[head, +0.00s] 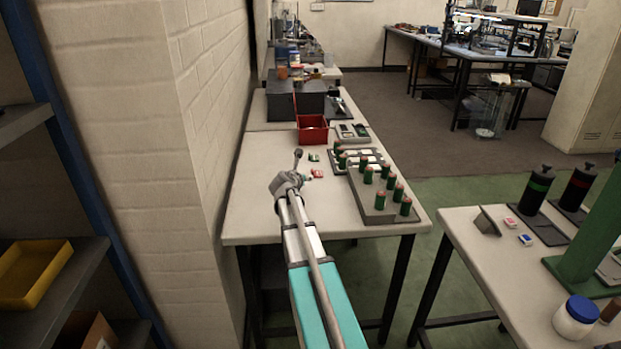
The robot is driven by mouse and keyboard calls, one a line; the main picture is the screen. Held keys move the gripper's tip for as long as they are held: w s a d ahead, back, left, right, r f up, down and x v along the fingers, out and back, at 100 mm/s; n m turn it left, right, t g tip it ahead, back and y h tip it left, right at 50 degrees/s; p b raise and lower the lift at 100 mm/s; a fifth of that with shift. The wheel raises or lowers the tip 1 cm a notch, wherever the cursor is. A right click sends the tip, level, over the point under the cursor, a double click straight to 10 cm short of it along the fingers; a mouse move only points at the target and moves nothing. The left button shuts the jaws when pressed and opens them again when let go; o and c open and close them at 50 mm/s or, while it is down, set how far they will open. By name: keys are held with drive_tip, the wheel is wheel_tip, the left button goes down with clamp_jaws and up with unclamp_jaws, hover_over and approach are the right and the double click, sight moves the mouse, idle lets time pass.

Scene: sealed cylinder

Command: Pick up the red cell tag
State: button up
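A small red-and-white tag (317,173) lies on the pale table, just right of my arm's end. A green-and-white tag (313,157) lies just beyond it. Another small red-and-white tag (511,222) lies on the right-hand table, next to a blue-and-white one (525,239). Which red one is the cell tag I cannot tell. My gripper (298,154) is at the far end of my arm, over the left part of the pale table, left of the nearer red tag. It is small and seen mostly from behind, so its fingers are unclear. I see nothing held.
Green cylinders with reddish tops (391,181) stand in grey racks right of the tags. A red bin (312,129) sits behind, before dark boxes (295,98). A brick wall (205,120) rises close on the left. The pale table's (257,212) near-left part is clear.

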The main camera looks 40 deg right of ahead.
drive_tip(key=shift+w+a, duration=0.15)
drive_tip(key=shift+w, duration=0.05)
drive_tip(key=shift+w+d+f, duration=0.15)
drive_tip(key=shift+w+d, duration=0.05)
drive_tip(key=shift+w, duration=0.05)
drive_tip(key=b, duration=0.3)
approach(312, 170)
drive_tip(key=x, duration=0.3)
drive_tip(key=shift+w+d+f, duration=0.1)
drive_tip(key=shift+w+f, duration=0.1)
drive_tip(key=shift+f, duration=0.3)
drive_tip(key=shift+w+d+f, duration=0.1)
drive_tip(key=shift+w+d, duration=0.15)
drive_tip(key=shift+d, duration=0.2)
drive_tip(key=shift+r+b+x, duration=0.15)
drive_tip(key=shift+b+x, duration=0.3)
drive_tip(key=shift+x, duration=0.85)
drive_tip(key=shift+r+b+x, duration=0.1)
drive_tip(key=shift+b+x, duration=0.3)
drive_tip(key=shift+x, duration=0.9)
drive_tip(key=shift+d, duration=0.15)
